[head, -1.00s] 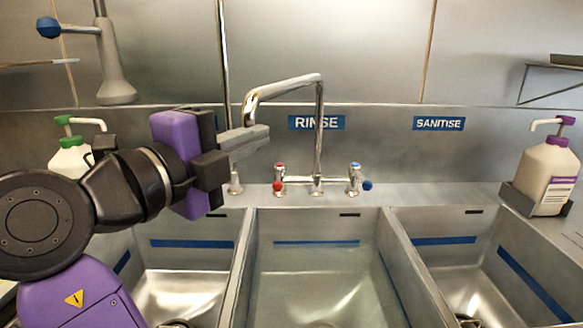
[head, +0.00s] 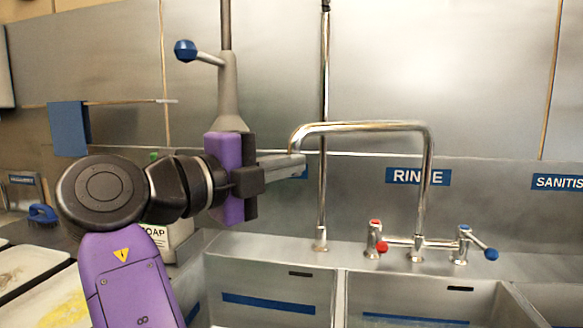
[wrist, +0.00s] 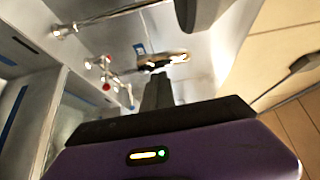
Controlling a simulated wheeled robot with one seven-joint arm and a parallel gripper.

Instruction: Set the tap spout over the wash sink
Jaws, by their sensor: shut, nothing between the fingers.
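The chrome tap spout (head: 365,127) rises from the mixer tap below the RINSE label and reaches left, its bent end hanging above the left sink in the head view. This left sink (head: 268,275), taken as the wash sink, has a blue stripe; any label behind is mostly hidden by my gripper. My gripper (head: 297,164) is shut and empty, its fingertips at the spout's downturned end; I cannot tell whether they touch. In the wrist view, the fingers (wrist: 157,90) point toward a bright chrome piece, probably the spout end.
A vertical chrome pipe (head: 322,200) stands behind the spout's reach. Red and blue tap handles (head: 381,248) flank the spout's base. A grey spray head with a blue-knobbed lever (head: 186,50) hangs just above my wrist. A soap bottle (head: 180,232) stands behind my arm.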

